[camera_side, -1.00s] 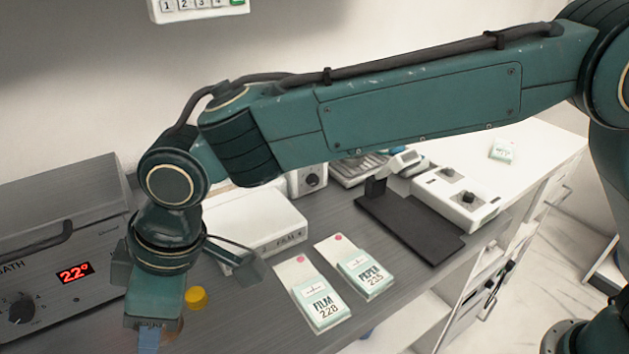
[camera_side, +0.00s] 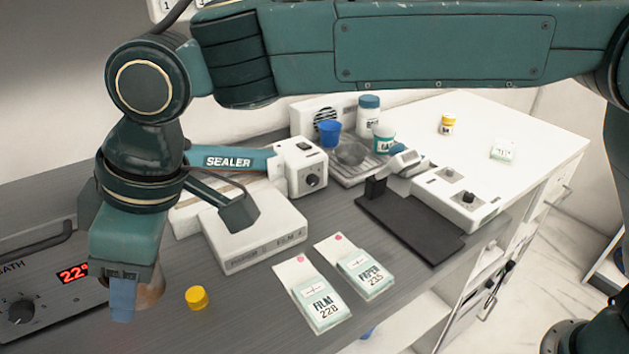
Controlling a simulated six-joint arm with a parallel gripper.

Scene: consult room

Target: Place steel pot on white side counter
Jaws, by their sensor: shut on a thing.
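My gripper (camera_side: 123,305) is low at the left, pointing down in front of the water bath. Its blue-tipped fingers are shut on a brownish, round-sided thing (camera_side: 151,291), mostly hidden behind the gripper. I cannot tell for sure whether this is the steel pot, or whether it touches the grey worktop. A grey rounded thing (camera_side: 350,154) sits on a flat tray at the back; its kind is unclear. The white side counter (camera_side: 530,122) is at the right, far from my gripper.
The water bath (camera_side: 50,300) stands close beside my gripper. The white counter has bare room.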

